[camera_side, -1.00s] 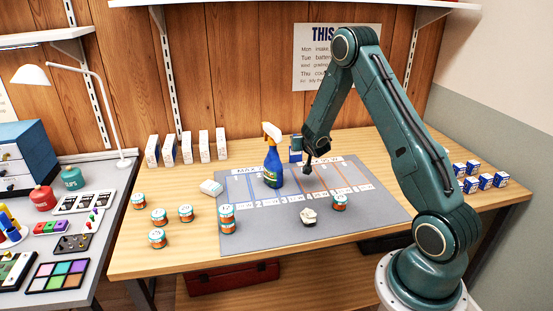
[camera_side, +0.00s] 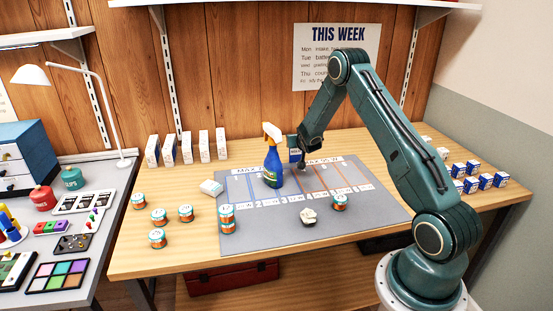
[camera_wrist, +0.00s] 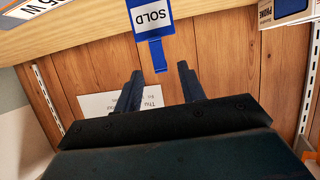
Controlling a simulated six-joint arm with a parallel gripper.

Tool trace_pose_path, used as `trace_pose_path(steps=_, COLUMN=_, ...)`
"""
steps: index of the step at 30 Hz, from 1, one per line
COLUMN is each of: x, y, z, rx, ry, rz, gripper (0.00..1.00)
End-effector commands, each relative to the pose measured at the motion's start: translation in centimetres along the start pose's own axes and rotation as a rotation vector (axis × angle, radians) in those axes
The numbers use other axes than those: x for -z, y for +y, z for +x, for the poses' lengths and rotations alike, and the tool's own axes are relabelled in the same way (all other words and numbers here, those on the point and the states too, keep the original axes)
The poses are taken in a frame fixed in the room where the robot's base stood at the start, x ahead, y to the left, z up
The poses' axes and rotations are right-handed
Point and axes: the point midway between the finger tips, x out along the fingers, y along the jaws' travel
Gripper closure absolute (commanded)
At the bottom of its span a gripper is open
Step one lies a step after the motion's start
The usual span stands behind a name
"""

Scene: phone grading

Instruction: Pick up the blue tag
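The blue tag (camera_wrist: 150,20) has a white panel reading SOLD, upside down in the wrist view, and a narrow blue strip below it. It shows at the top middle. My gripper (camera_wrist: 159,77) is open, its two dark fingers apart with nothing visible between them. The strip's end lies close to the gap between the fingertips; I cannot tell whether it is at their depth. I cannot make out the tag for sure there.
White boxes (camera_side: 187,148) stand in a row at the back left. Several cans (camera_side: 159,217) stand front left. A crumpled white item (camera_side: 309,217) lies on the mat. A box edge (camera_wrist: 285,10) shows at the wrist view's top right. The plank wall (camera_side: 240,85) is close behind.

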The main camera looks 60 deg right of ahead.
Motion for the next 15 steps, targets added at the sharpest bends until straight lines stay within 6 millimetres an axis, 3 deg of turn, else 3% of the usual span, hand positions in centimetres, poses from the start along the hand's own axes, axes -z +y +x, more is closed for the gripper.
trace_pose_path(steps=8, x=0.0, y=0.0, z=0.2, rx=0.0, ry=-0.001, rz=0.0, gripper=0.6)
trace_pose_path(steps=15, x=0.1, y=0.0, z=1.6, rx=-0.002, ry=0.001, rz=0.001, gripper=0.6)
